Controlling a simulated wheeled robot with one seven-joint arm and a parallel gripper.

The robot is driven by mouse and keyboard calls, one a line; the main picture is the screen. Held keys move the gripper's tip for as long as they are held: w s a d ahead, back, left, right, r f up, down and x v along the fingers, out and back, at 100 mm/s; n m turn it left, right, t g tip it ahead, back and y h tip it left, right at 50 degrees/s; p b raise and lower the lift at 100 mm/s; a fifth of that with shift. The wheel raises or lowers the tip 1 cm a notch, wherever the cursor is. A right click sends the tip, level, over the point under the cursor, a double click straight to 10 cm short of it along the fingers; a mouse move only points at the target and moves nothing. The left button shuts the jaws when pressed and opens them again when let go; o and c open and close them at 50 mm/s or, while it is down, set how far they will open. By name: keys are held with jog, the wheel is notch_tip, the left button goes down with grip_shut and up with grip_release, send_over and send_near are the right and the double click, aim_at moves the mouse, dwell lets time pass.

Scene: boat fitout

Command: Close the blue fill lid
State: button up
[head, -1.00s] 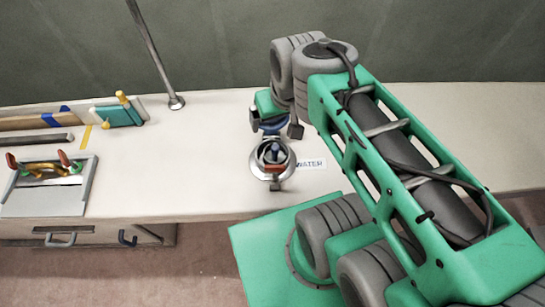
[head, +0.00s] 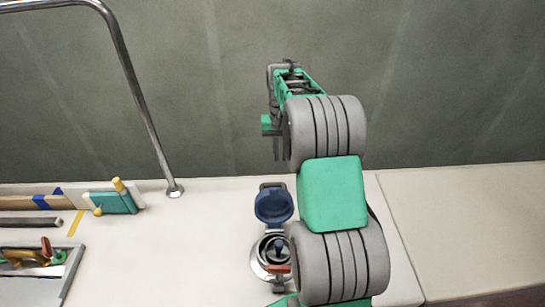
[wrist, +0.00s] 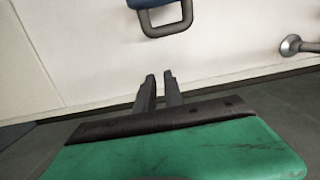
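The blue fill lid (head: 274,206) stands raised on its hinge behind the round metal fill opening (head: 262,272) on the pale counter. Its edge shows at the top of the wrist view (wrist: 146,3), with a grey loop (wrist: 183,22) beside it. My gripper (head: 277,150) is up beyond the lid in the head view, apart from it. In the wrist view my gripper (wrist: 160,76) has a narrow gap between its two dark fingers and nothing between them. My arm hides the counter right of the opening.
A metal rail (head: 142,90) rises from the counter left of the lid. A teal block with yellow knobs (head: 114,202) and a grey tray (head: 40,272) lie farther left. The counter at right (head: 470,220) is clear.

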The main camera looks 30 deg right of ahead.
jog(key=f, duration=0.4)
jog(key=f+p, duration=0.1)
jog(key=f, duration=0.2)
jog(key=shift+s+a, duration=0.15)
jog(key=shift+s, duration=0.25)
grip_shut()
jog(key=s, duration=0.1)
jog(key=s+r, duration=0.1)
jog(key=s+a+p, duration=0.1)
jog(key=shift+a+r, duration=0.1)
jog(key=shift+r, duration=0.15)
